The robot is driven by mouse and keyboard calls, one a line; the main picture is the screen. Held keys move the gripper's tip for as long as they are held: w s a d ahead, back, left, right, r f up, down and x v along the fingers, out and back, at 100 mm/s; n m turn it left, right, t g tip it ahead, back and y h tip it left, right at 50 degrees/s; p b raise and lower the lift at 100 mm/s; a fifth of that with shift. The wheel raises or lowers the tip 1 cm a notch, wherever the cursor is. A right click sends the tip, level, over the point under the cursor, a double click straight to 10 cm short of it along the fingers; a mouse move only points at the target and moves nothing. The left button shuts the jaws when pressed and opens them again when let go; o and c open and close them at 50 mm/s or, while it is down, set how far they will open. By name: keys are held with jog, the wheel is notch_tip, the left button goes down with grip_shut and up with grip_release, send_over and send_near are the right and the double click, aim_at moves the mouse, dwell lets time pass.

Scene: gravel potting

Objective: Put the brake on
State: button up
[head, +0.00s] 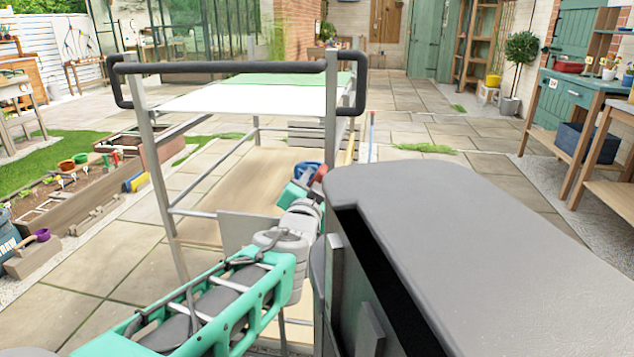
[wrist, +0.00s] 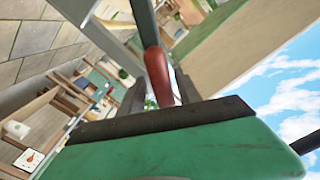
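The cart (head: 245,155) stands in front of me with its black push handle (head: 235,67) toward me. A lever with a red grip (wrist: 157,72) and a dark rod shows in the wrist view. In the head view a small red part (head: 321,172) shows beside the cart's right rear post, partly hidden by my body. My gripper (wrist: 160,82) has its fingers on either side of the red grip, with a gap seen at the left. It looks open, not closed on the grip. In the head view my green gripper body (head: 293,193) is low near that post; its fingertips are hidden.
A planter bed (head: 85,200) lies left. A green workbench (head: 565,90) stands right. Paving between is open.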

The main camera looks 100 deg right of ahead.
jog(key=shift+w+a+r, duration=0.15)
jog(key=shift+a, duration=0.15)
jog(key=p+v, duration=0.1)
jog(key=v, duration=0.6)
jog(key=shift+p, duration=0.4)
